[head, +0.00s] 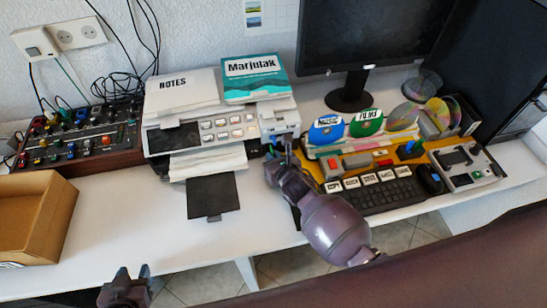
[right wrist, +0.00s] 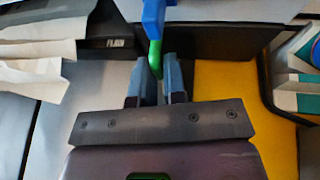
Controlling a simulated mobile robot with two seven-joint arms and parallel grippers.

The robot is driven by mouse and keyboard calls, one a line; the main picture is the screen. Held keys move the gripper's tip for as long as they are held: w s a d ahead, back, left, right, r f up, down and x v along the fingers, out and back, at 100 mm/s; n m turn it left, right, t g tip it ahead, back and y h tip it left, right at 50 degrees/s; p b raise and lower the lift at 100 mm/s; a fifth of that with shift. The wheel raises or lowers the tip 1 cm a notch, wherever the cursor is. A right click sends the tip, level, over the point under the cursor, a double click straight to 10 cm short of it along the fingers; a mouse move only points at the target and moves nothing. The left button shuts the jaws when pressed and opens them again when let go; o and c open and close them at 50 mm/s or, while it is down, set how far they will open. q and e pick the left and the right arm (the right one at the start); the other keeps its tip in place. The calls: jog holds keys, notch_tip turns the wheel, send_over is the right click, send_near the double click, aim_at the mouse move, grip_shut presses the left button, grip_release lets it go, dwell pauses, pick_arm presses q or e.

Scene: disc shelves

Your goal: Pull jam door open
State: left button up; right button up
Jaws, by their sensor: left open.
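The white printer (head: 205,128) stands on the desk. A blue lever (right wrist: 152,18) with a green tip (right wrist: 155,60) stands out at its right side; I take it for the jam door's handle. The door itself is mostly hidden behind my arm in the head view. My right gripper (head: 283,148) is at the printer's front right corner. In the right wrist view its fingers (right wrist: 159,78) are close together with the green tip between them, seemingly closed on it. My left gripper (head: 130,274) is open and empty at the bottom left, away from the printer.
A yellow mat (head: 330,178) with a keyboard (head: 378,196) and a disc rack (head: 350,145) lies right of my right arm. A control board (head: 80,140) and a cardboard box (head: 30,215) are at left.

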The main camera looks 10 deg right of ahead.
pick_arm(q)
jog(key=shift+w, duration=0.1)
pick_arm(e)
grip_shut()
pick_arm(q)
jog(key=shift+r, duration=0.15)
pick_arm(e)
jog(key=shift+s+r+n+y+p, duration=0.15)
jog(key=shift+r+n+y+p, duration=0.15)
jog(key=shift+p, duration=0.2)
pick_arm(q)
jog(key=shift+w+d+r+p, duration=0.15)
jog(key=shift+r+p, duration=0.1)
jog(key=shift+r, duration=0.4)
jog(key=shift+w+a+r+p, duration=0.1)
jog(key=shift+r+p, duration=0.1)
jog(key=shift+r, duration=0.4)
pick_arm(e)
jog(key=shift+s+d+n+y, duration=0.1)
jog(key=shift+s+n+y, duration=0.2)
jog(key=shift+y, duration=0.1)
pick_arm(q)
jog(key=shift+r, duration=0.2)
pick_arm(e)
jog(key=shift+s+f, duration=0.15)
jog(key=shift+f, duration=0.05)
jog(key=shift+y, duration=0.3)
pick_arm(q)
jog(key=shift+s+f, duration=0.1)
